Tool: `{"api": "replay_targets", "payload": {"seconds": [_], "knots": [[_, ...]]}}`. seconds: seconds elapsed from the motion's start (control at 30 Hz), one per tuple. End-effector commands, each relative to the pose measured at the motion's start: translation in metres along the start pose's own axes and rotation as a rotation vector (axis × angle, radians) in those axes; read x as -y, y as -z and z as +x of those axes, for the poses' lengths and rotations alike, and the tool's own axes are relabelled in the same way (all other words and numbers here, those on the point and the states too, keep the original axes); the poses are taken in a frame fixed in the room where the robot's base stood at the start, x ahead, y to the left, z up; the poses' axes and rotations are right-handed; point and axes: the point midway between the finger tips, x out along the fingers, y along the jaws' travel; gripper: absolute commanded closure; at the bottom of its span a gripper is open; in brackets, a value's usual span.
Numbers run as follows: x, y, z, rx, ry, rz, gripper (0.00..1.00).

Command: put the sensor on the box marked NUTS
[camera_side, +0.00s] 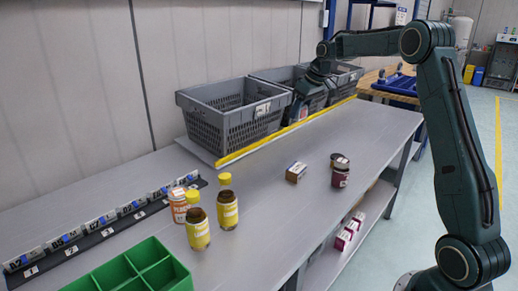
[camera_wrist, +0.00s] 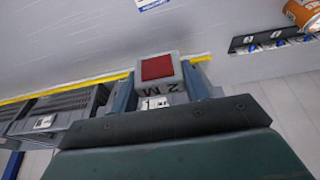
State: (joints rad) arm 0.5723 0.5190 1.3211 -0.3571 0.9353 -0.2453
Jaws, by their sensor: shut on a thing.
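My gripper (camera_wrist: 160,88) is shut on a small grey block with a red square face and dark lettering (camera_wrist: 158,68), which I take for the sensor. In the side view my gripper (camera_side: 303,108) is at the front of the grey crates, above the yellow line. The held block is small and partly hidden there. Three grey crates stand in a row at the back: a near one (camera_side: 205,118), a middle one (camera_side: 268,73) and a far one (camera_side: 350,71). The near one has a white label (camera_side: 262,109). I cannot read NUTS on any label.
A black numbered rack (camera_side: 110,228) with several small blocks lies at the left. Yellow-capped jars (camera_side: 227,210), an orange jar (camera_side: 178,207), a small box (camera_side: 296,172), a dark red jar (camera_side: 340,178) and a green divided bin (camera_side: 185,280) stand on the table.

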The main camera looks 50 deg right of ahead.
Motion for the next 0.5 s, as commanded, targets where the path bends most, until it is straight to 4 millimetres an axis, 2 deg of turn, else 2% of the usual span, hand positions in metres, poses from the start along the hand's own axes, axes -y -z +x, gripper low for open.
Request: {"api": "replay_targets", "payload": {"seconds": [0.5], "knots": [[0.001,-0.038,0.090,0.005,0.001,0.000,0.76]]}}
